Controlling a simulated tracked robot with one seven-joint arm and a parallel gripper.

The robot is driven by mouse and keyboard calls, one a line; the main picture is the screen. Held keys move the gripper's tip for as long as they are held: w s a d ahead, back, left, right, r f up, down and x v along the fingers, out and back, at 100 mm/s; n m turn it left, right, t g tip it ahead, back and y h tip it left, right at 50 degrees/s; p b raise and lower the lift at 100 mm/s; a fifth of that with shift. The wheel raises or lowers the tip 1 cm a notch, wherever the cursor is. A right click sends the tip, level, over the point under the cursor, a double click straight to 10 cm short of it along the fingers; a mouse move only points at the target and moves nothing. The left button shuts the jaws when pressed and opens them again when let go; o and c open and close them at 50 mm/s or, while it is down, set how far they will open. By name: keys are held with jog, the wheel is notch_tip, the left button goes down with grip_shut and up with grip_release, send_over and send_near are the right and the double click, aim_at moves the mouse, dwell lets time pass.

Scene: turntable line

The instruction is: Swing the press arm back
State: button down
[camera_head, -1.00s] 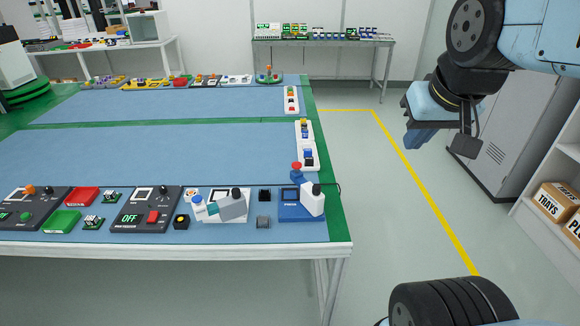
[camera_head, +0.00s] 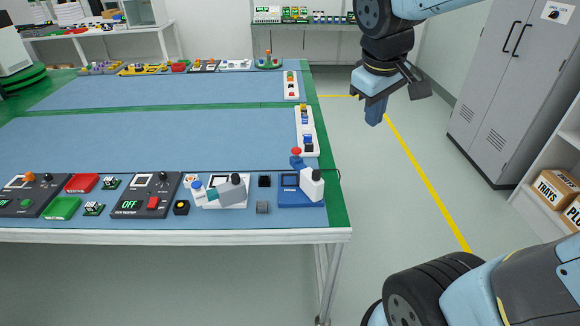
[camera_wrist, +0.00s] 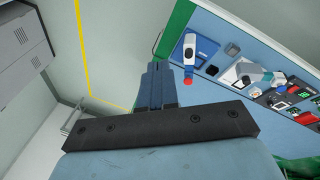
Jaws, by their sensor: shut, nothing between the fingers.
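A blue press (camera_head: 301,197) stands at the table's front right corner, with a small dark screen, a white block (camera_head: 311,185) and a blue post topped by a red knob (camera_head: 296,152). In the wrist view the press (camera_wrist: 204,50) and red knob (camera_wrist: 187,82) lie just right of the fingers. To its left is a white-based device (camera_head: 228,190) with a grey arm. Which one the task's press arm is, I cannot tell for sure. My gripper (camera_head: 374,112) is shut and empty, pointing down in the air right of the table. It touches nothing.
The blue table (camera_head: 180,145) has a green edge. Several control boxes, such as a dark OFF panel (camera_head: 145,200), line its front. White button strips (camera_head: 305,130) run along the right edge. Floor right of the table is clear, up to a grey cabinet (camera_head: 500,90) and shelf boxes (camera_head: 556,188).

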jog(key=w+a+f+n+g+h, duration=0.1)
jog(key=w+a+f+n+h, duration=0.3)
jog(key=w+a+f+n, duration=0.6)
jog(key=n+t+h, duration=0.2)
jog(key=n, duration=0.6)
send_near(305, 174)
jog(key=a, duration=0.8)
jog(key=x, duration=0.9)
jog(key=shift+w+d+r, duration=0.1)
jog(key=shift+w+d, duration=0.1)
jog(key=shift+d, duration=0.2)
jog(key=shift+w+d+r, duration=0.1)
jog(key=shift+w+d, duration=0.15)
jog(key=shift+d, duration=0.25)
jog(key=shift+w+d+r, duration=0.1)
jog(key=shift+w+d, duration=0.15)
jog(key=shift+d, duration=0.2)
jog(key=shift+w+d, duration=0.4)
jog(key=shift+d, duration=0.25)
